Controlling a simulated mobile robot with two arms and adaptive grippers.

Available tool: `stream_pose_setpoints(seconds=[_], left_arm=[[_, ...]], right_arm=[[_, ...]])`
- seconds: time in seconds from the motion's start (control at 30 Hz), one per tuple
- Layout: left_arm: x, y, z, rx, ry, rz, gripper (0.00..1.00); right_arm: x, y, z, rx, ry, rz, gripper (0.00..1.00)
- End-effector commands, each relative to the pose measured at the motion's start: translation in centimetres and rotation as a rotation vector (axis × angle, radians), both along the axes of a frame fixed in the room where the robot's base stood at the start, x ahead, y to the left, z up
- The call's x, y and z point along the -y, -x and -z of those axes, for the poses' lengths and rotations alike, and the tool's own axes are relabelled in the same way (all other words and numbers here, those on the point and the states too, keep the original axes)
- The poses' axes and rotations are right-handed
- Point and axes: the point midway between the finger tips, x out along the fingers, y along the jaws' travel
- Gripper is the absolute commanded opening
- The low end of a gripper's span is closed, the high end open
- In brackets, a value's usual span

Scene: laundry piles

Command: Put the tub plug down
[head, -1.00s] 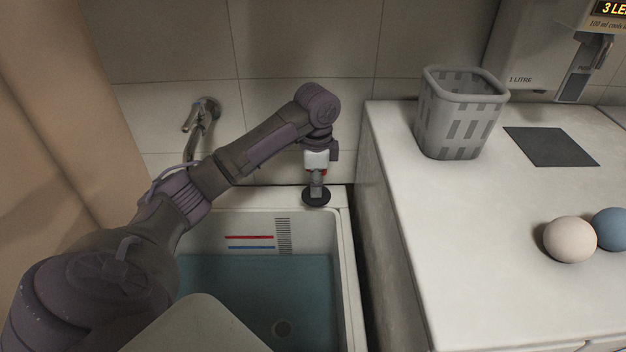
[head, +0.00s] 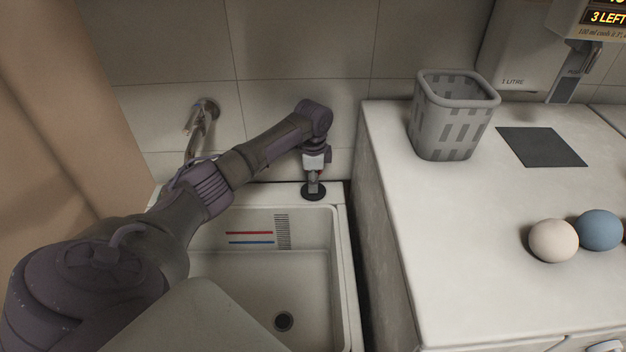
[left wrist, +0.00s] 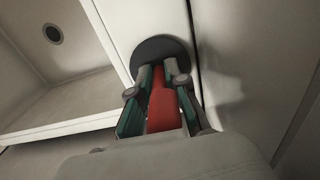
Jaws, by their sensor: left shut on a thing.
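The tub plug (head: 313,194) is a black disc with a red handle, at the right end of the tub's back ledge in the head view. My left gripper (head: 314,178) is above the disc, pointing down, shut on the plug's handle. In the left wrist view, the red handle lies between the fingers and the disc (left wrist: 160,47) is beyond the fingertips. I cannot tell whether the disc touches the ledge or is slightly above it. The tub (head: 345,285) is empty of water, and its drain hole (head: 284,321) is open. My right gripper is not in view.
A counter (head: 420,240) stands right of the tub, across a narrow dark gap. It bears a grey slotted basket (head: 452,120), a dark square mat (head: 541,147), a cream ball (head: 553,241) and a blue ball (head: 599,230). A tap (head: 202,116) is on the back wall.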

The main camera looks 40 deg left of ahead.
Motion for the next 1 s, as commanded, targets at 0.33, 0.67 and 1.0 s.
stream_pose_setpoints(seconds=[0.33,0.67,1.0], left_arm=[[0.0,0.0,0.4,0.0,0.0,0.001,0.16],[0.0,0.0,0.4,-0.001,0.0,0.001,0.4],[0.0,-0.1,-2.3,0.003,-0.001,0.002,0.4]], right_arm=[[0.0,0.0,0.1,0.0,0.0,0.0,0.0],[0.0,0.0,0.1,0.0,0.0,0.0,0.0],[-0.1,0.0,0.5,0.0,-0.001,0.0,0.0]])
